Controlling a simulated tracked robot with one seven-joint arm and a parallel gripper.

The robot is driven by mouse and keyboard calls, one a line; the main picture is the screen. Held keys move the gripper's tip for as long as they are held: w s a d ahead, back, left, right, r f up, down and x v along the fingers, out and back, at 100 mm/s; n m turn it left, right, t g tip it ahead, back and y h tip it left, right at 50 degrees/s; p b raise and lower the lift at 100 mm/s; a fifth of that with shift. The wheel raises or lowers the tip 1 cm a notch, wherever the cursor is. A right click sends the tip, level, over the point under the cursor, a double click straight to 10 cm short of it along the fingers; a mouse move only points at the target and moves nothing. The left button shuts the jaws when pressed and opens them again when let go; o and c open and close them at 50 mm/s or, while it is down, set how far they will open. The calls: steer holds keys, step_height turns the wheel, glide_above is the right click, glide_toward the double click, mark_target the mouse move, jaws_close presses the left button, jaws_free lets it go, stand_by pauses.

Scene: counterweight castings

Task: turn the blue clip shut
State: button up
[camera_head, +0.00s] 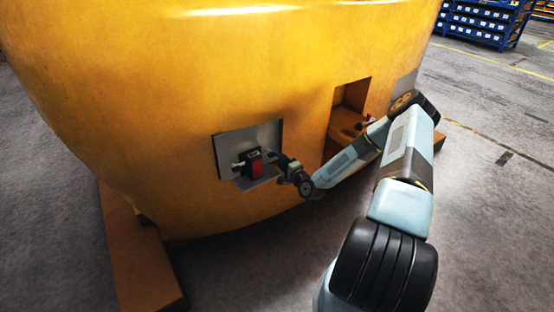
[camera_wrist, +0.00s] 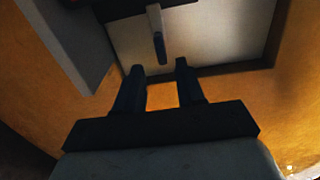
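In the wrist view, a narrow clip (camera_wrist: 159,46) hangs down in front of a pale plate (camera_wrist: 215,35). Its upper part is light grey and its lower end is dark bluish. My gripper (camera_wrist: 159,67) is open, with its two dark fingers apart. The clip's lower end shows just beyond the fingertips, in line with the gap; I see no contact. In the head view, my gripper (camera_head: 275,158) is at the right side of a black and red block (camera_head: 256,168) on the grey plate (camera_head: 228,154). The clip cannot be made out there.
The plate sits on a large yellow casting (camera_head: 160,90). A grey ledge (camera_wrist: 70,45) juts out at the left in the wrist view. A square recess (camera_head: 350,105) opens in the casting to the right. An orange-brown support (camera_head: 135,255) stands below left. Blue racks (camera_head: 485,22) are far back.

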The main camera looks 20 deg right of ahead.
steer(key=v, duration=1)
steer(key=shift+s, duration=0.1)
step_height(320, 180, up, 17)
steer(key=w+d+n+g+h, duration=0.1)
steer(key=d+n+g+h, duration=0.15)
steer(key=n+g, duration=0.75)
steer(key=s+a+r+n+h, duration=0.1)
steer(key=s+r+h, duration=0.15)
steer(key=r, duration=0.55)
steer(key=s+r+n+h, duration=0.2)
steer(key=s+r, duration=0.2)
steer(key=r, duration=0.4)
steer(key=s+a+r, duration=0.3)
steer(key=s+r, duration=0.2)
steer(key=s, duration=0.4)
steer(key=s+a+r+n+g+y, duration=0.1)
steer(key=s+a+r, duration=0.2)
steer(key=s+r, duration=0.3)
steer(key=s+a+r, duration=0.3)
steer(key=s+r, duration=0.3)
steer(key=s, duration=0.8)
steer(key=shift+r+n+g, duration=0.2)
steer(key=shift+n+g, duration=0.1)
